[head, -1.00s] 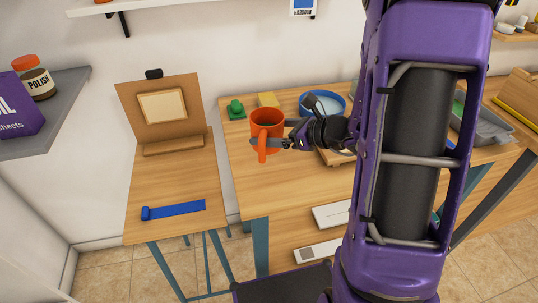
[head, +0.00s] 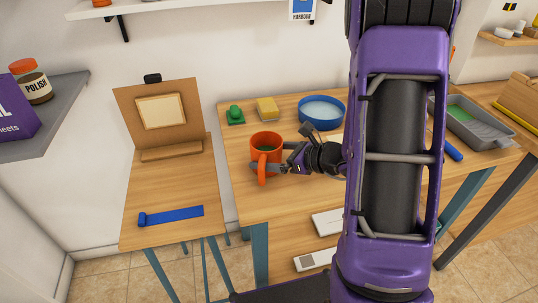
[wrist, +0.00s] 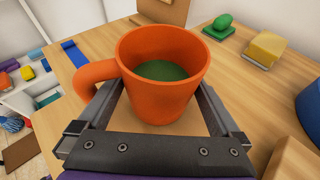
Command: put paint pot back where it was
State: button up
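The paint pot looks to be an orange mug (head: 266,143) with green paint inside. In the wrist view the mug (wrist: 160,85) fills the middle, upright, its handle to the left. My gripper (head: 268,168) reaches it from the right in the head view. Its two fingers (wrist: 160,112) lie on either side of the mug's body and hold it. The mug is over the left part of the wooden table (head: 245,197), near its left edge. I cannot tell whether its base touches the tabletop.
Behind the mug are a green object (head: 235,115), a yellow sponge-like block (head: 267,108) and a blue bowl (head: 321,109). A smaller table (head: 172,190) with an easel board (head: 135,110) and a blue strip (head: 172,215) stands left. A grey tray (head: 480,125) is at the right.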

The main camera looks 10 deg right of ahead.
jog(key=shift+r, duration=0.2)
jog(key=shift+s+d+r, duration=0.1)
jog(key=shift+s+d, duration=0.1)
jog(key=shift+d, duration=0.05)
jog(key=p+v, duration=0.1)
jog(key=v, duration=1)
jog(key=shift+s+d, duration=0.15)
jog(key=shift+s, duration=0.05)
jog(key=shift+w, duration=0.15)
